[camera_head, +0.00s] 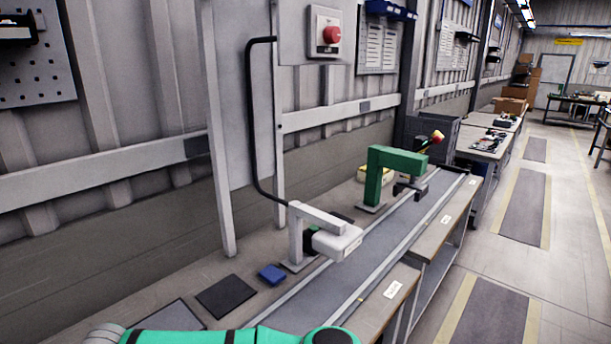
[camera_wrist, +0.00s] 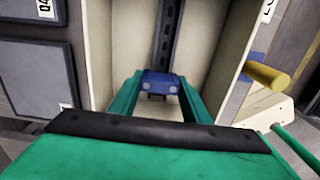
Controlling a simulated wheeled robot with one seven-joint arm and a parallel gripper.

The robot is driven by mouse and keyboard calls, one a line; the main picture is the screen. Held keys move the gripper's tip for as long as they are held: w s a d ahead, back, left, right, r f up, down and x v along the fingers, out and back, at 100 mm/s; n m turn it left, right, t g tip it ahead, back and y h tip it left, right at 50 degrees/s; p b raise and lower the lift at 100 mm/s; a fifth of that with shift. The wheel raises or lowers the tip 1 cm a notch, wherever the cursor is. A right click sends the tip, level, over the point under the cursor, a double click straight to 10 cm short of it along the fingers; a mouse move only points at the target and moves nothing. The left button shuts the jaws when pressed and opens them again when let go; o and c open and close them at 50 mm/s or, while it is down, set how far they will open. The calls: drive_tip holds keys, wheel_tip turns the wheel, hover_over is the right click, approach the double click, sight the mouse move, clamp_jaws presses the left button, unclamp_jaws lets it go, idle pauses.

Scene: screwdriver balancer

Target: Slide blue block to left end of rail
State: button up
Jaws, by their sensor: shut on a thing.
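In the wrist view, the blue block (camera_wrist: 161,83) is between the two green fingers of my gripper (camera_wrist: 160,77). The fingers are shut on its left and right sides. A dark slotted rail (camera_wrist: 167,36) runs up the picture beyond the block, against a pale panel. How the block meets the rail is hidden, and the rail's ends do not show. The head view shows a green part of my arm along the bottom edge, but neither my fingers nor the held block.
In the wrist view, a yellow rod (camera_wrist: 267,77) sticks out at the right, and a dark grey box (camera_wrist: 35,75) stands at the left. The head view shows a long bench with a grey belt (camera_head: 330,290), a white arch, a green arch (camera_head: 381,165) and a small blue item (camera_head: 272,274).

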drive_tip(key=shift+s+a, duration=0.6)
drive_tip(key=shift+s, duration=0.05)
idle(2.8)
drive_tip(key=o, duration=1.1)
drive_tip(key=shift+w+d, duration=0.1)
drive_tip(key=shift+r, duration=0.1)
drive_tip(key=shift+r, duration=0.9)
